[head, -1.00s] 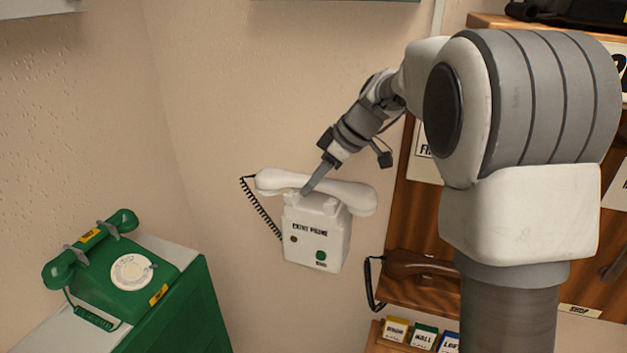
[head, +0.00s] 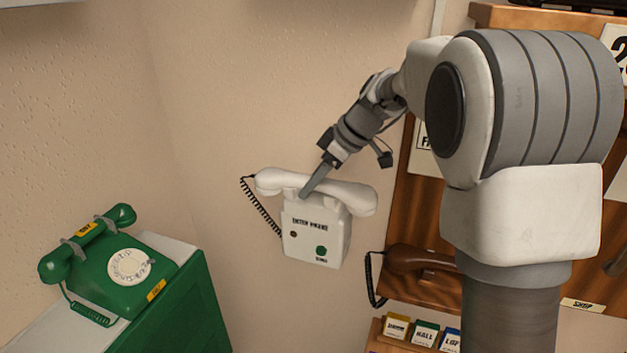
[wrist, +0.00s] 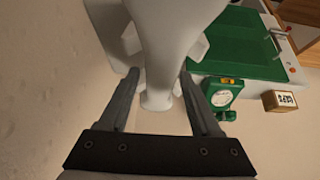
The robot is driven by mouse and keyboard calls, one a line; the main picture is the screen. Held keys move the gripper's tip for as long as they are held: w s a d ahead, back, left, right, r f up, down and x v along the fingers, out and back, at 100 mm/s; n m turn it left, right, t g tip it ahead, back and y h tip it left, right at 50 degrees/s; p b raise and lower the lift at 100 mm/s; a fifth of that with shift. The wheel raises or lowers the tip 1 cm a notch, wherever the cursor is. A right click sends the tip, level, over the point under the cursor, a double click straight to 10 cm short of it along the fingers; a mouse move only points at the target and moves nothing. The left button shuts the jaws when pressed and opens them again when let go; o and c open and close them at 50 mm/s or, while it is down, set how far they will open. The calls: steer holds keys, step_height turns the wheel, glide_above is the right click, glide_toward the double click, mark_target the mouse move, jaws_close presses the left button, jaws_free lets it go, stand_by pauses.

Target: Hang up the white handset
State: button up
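The white handset (head: 345,192) lies across the top of the white wall phone (head: 315,240), which has a green button and a coiled cord at its left. In the head view it looks seated on the phone's top, tilted slightly down to the right; its contact with the cradle is partly hidden. My gripper (head: 303,195) is at the handset's middle, reaching down from the upper right. In the wrist view my gripper (wrist: 160,75) has its fingers apart, one on each side of the white handset (wrist: 160,45), with small gaps seeming to show beside it.
A green dial phone (head: 115,265) stands on a green cabinet (head: 185,310) at the lower left. A brown handset (head: 420,262) with a cord hangs on the wooden board at the right. Small labelled boxes (head: 425,333) sit below it. The wall around the white phone is bare.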

steer(key=shift+o, duration=0.4)
steer(key=shift+r, duration=0.1)
step_height(320, 180, up, 3)
steer(key=p, duration=0.3)
steer(key=shift+f+p, duration=0.25)
steer(key=shift+p, duration=0.75)
